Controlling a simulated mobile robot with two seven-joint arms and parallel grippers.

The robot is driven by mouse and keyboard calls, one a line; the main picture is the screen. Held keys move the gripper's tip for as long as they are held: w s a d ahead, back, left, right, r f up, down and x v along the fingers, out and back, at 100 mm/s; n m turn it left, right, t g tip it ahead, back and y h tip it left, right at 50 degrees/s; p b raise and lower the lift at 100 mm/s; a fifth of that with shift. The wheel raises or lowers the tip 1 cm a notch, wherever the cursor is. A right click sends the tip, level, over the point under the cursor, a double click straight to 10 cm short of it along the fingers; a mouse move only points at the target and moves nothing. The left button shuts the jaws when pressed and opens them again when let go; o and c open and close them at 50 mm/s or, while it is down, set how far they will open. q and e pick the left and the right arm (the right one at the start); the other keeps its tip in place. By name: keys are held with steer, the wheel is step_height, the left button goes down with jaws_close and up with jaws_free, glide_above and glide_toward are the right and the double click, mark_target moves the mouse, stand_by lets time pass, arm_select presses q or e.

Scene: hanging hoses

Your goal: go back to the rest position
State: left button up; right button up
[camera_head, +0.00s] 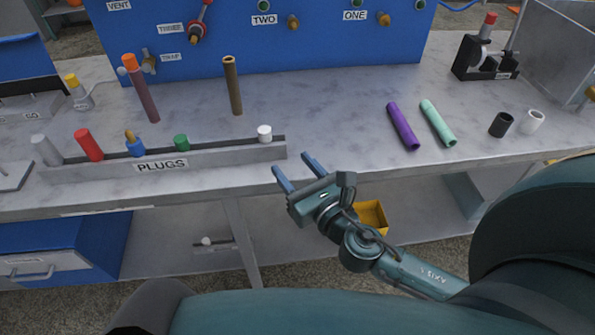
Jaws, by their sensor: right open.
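My right gripper (296,170) is open and empty. Its two blue fingers point away from me, at the front edge of the bench (340,120), near the right end of the plug rack. Its arm comes in from the lower right. My left gripper is not in view. The rest position itself is not marked by anything in view.
The PLUGS rack (215,158) holds several coloured plugs. Purple (403,127) and mint (438,123) tubes lie on the bench, with black (501,124) and white (532,122) short pieces at right. A blue panel (330,45) stands behind. A yellow bin (371,216) is below.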

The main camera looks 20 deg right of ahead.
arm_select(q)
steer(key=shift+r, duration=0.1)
arm_select(e)
steer(key=shift+s, duration=0.25)
arm_select(q)
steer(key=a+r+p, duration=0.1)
steer(key=p, duration=0.2)
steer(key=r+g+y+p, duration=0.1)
steer(key=p, duration=0.2)
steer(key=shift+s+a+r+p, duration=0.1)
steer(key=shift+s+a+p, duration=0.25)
arm_select(e)
steer(key=s+a+f+m+g, duration=0.1)
steer(key=s+f+m+g, duration=0.2)
steer(key=m, duration=1.4)
steer(key=s+a+f+m+g, duration=0.2)
steer(key=s+f+m+g, duration=0.2)
steer(key=m, duration=1.3)
steer(key=s+f, duration=0.3)
steer(key=s, duration=0.2)
steer(key=shift+s+a+m+y, duration=0.2)
steer(key=shift+a+m+y, duration=0.1)
steer(key=shift+y, duration=0.1)
